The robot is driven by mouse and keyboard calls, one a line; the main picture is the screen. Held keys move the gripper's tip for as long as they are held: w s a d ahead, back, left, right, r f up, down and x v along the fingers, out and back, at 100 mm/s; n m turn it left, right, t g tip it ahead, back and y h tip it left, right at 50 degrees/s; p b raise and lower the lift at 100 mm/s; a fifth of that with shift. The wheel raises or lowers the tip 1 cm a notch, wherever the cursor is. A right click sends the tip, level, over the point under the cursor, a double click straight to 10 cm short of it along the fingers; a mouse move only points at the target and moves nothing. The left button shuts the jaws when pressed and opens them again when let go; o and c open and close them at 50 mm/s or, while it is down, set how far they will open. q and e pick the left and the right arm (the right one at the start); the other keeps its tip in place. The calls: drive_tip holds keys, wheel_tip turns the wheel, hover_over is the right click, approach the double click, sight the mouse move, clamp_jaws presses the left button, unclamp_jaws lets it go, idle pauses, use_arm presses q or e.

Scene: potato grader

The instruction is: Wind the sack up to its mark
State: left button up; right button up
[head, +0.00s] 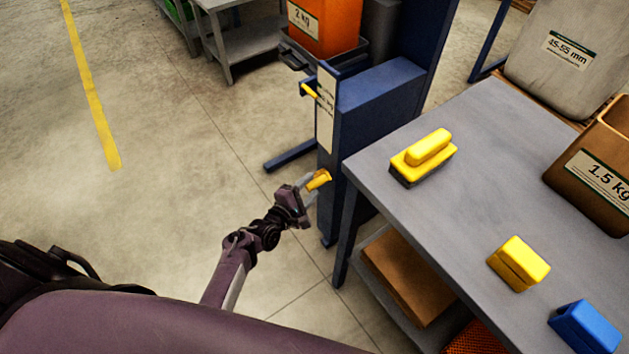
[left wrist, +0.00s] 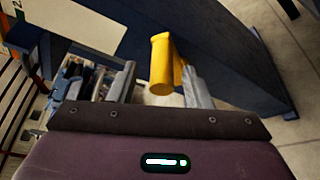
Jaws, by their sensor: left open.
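A blue lifting stand (head: 380,90) stands left of the grey table. An orange sack (head: 325,25) labelled 2 kg sits on its dark carrier (head: 320,58). A pale scale strip (head: 326,112) runs down the stand, with a yellow pointer (head: 311,90) near its upper part. A yellow crank handle (head: 319,180) sticks out low on the stand. My left gripper (head: 308,186) is open at this handle. In the left wrist view the handle (left wrist: 162,65) lies between the open fingers (left wrist: 158,82), nearer the right finger. My right gripper is not in view.
The grey table (head: 480,140) to the right bears a yellow-and-black tool (head: 424,156), a yellow block (head: 519,263), a blue block (head: 584,327) and a brown 1.5 kg container (head: 590,190). A pale sack (head: 570,60) stands behind it. The floor on the left is clear.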

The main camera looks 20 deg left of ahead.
use_arm(q)
drive_tip(key=v, duration=0.4)
drive_tip(key=shift+s+r+p, duration=0.15)
drive_tip(key=shift+s+p, duration=0.2)
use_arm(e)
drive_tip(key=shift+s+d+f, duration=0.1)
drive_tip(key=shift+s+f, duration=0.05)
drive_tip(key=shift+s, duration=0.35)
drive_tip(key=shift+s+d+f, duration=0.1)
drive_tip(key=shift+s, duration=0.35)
